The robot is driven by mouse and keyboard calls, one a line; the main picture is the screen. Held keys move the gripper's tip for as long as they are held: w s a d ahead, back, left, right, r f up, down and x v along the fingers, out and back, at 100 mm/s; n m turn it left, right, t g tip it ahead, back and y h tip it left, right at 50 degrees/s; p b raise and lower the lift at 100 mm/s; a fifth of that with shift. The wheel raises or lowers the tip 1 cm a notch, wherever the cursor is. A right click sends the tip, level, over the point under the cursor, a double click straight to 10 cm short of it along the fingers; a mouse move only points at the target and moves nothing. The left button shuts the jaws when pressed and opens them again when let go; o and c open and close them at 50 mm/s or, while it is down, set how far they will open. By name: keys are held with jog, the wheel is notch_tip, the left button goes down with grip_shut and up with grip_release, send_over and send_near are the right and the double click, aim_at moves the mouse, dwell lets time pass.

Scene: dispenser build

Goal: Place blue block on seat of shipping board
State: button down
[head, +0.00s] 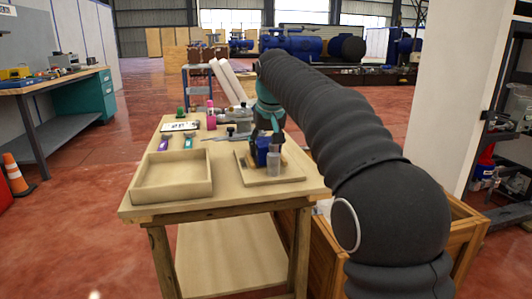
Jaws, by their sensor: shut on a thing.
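The shipping board (292,173) is a flat pale wooden board on the right part of the wooden worktable. My gripper (265,137) points down over the board and is shut on the blue block (262,152), which is dark blue and small in the head view. The block is held over the board or low on it; I cannot tell whether it touches the seat. The seat itself is hidden by the block, the fingers and the parts in front. A grey bottle-like part (273,183) stands on the front of the board.
An empty shallow wooden tray (172,191) is at the table's front left. Several tools, a pink bottle (211,115) and a white panel (180,127) are towards the back of the wooden table (225,208). A wooden crate (462,232) stands on the floor at right.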

jog(key=shift+f, duration=0.45)
jog(key=shift+c, duration=1.6)
grip_release()
jog(key=shift+f, duration=0.1)
jog(key=shift+r, duration=0.35)
jog(key=p+v, duration=0.3)
jog(key=v, duration=0.9)
jog(key=shift+s+d, duration=0.15)
